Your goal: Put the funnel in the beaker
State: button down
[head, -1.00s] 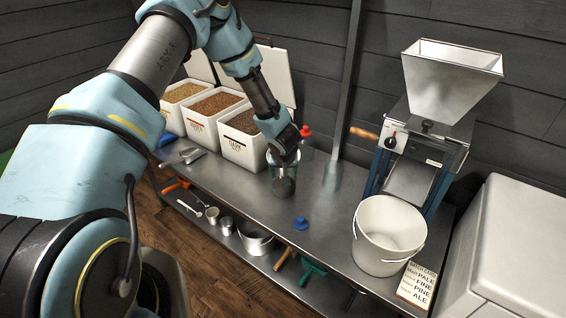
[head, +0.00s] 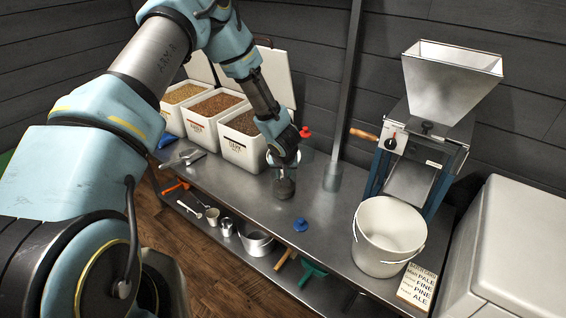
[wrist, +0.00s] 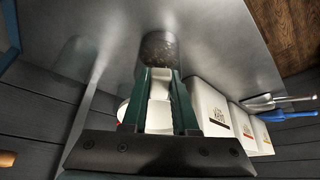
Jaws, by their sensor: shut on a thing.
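My gripper (head: 284,166) is low over the bench in front of the dark-grain bin. In the wrist view its green fingers (wrist: 160,80) are shut on a pale thing (wrist: 159,88), which looks like the funnel; the fingers hide much of it. Just beyond the fingertips is a dark, mottled cylinder (wrist: 158,48), seemingly the beaker. In the head view this dark cylinder (head: 284,188) is directly below my gripper. I cannot tell whether the pale thing touches it or is inside it.
White grain bins (head: 243,150) stand behind and left. A red-topped thing (head: 305,132) is behind my gripper. A small blue object (head: 301,224) lies on the bench (head: 255,190). A white bucket (head: 382,262) and the mill (head: 450,85) are at right. A scoop (head: 186,158) lies at left.

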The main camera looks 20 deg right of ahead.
notch_tip(320, 180, up, 6)
jog(key=p, duration=0.6)
jog(key=shift+r, duration=0.1)
jog(key=c, duration=1.2)
grip_release()
jog(key=shift+c, duration=0.2)
grip_shut()
jog(key=shift+d, duration=0.1)
